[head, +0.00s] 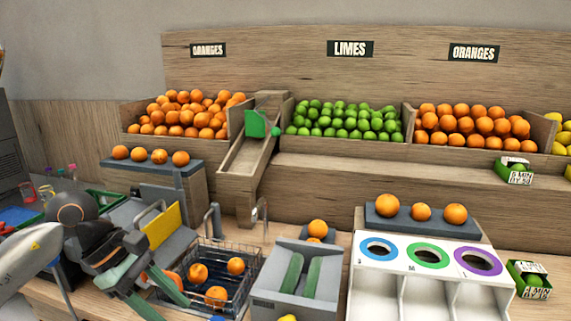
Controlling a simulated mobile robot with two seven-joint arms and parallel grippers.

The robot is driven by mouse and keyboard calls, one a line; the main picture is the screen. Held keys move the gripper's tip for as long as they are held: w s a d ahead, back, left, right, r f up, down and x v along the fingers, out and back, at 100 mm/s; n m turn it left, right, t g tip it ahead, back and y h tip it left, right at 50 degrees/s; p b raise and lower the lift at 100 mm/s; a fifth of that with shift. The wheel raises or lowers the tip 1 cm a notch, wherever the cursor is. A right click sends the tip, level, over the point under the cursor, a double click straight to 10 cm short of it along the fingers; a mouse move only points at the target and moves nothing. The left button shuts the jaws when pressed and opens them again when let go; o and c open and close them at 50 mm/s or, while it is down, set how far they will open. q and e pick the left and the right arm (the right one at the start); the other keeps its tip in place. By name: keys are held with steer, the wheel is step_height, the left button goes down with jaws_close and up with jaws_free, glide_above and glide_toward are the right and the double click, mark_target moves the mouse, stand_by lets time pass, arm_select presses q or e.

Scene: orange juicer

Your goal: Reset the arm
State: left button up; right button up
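My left arm comes in from the lower left. Its dark gripper with green fingers (171,307) points down and to the right, at the left side of a wire basket (243,291). The two fingers are apart, and I see nothing held between them. Several oranges, one of them in the middle (236,266), lie in the basket. An orange at the basket's left side is partly hidden behind the gripper. My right gripper is not in view.
A grey box with green strips (290,288) and a white sorter with three ringed holes (428,256) stand right of the basket. Fruit bins with oranges (190,113) and limes (345,120) line the back. A yellow panel (163,226) stands close behind my gripper.

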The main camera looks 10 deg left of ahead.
arm_select(q)
steer(key=d+n+t+h, duration=0.4)
steer(key=d+n+h, duration=0.95)
steer(key=d, duration=0.35)
steer(key=w+a+f+n+t+y, duration=0.1)
steer(key=a+f+n+t+y, duration=0.2)
steer(key=f+n+t+y, duration=0.75)
steer(key=w+a+f+n+t+y, duration=0.15)
steer(key=a+f+n, duration=0.3)
steer(key=n, duration=1.25)
steer(key=s+f+n+g+y, duration=0.2)
steer(key=s+f+n+g, duration=0.2)
steer(key=s+f, duration=0.4)
steer(key=s+f+n+g+y, duration=0.3)
steer(key=s+f+n, duration=0.4)
steer(key=f, duration=0.5)
steer(key=shift+s+a+f+n+g, duration=0.15)
steer(key=shift+s+f+n+g, duration=0.15)
steer(key=shift+s+g, duration=0.3)
steer(key=shift+r, duration=0.1)
